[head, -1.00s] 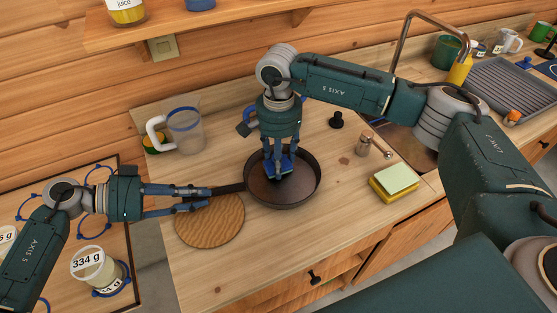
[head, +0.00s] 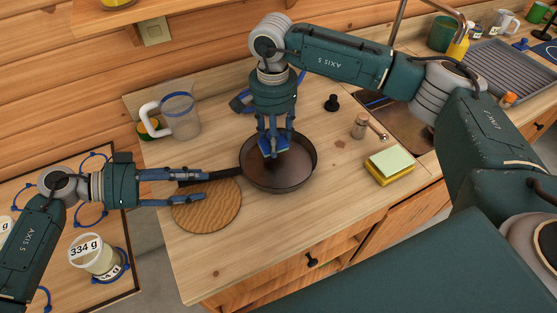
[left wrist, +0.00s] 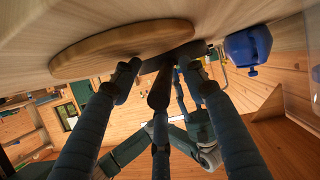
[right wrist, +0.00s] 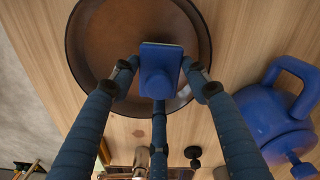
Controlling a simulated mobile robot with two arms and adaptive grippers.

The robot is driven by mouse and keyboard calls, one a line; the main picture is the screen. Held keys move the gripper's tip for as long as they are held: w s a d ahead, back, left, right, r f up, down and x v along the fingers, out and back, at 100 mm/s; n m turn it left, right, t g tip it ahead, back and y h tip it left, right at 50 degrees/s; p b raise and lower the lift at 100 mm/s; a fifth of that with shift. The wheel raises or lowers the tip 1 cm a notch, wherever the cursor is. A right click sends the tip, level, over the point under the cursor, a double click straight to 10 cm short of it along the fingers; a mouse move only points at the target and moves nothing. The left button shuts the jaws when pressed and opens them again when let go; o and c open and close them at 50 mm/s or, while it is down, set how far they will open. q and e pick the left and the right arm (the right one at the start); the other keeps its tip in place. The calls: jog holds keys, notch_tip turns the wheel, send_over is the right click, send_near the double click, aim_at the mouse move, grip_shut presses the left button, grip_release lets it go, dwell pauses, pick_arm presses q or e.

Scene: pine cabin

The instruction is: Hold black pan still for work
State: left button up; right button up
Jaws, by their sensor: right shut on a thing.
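The black pan (head: 290,180) sits on the wooden counter, its dark handle (head: 222,175) pointing left over the edge of a round wooden board (head: 207,215). My left gripper (head: 197,186) is open at the handle's end, its fingers spread. In the left wrist view the fingers (left wrist: 160,72) stand apart around the dark handle, beneath the board's level edge. My right gripper (head: 272,145) points down over the pan and is shut on a blue scrubber (right wrist: 158,70). The scrubber is over the pan's inside; contact with the pan's floor is hard to tell.
A blue pot (right wrist: 275,110) is behind the pan, mostly hidden by my right arm in the head view. The counter's front is clear.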

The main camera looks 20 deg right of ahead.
pick_arm(q)
jog(key=v, duration=1.2)
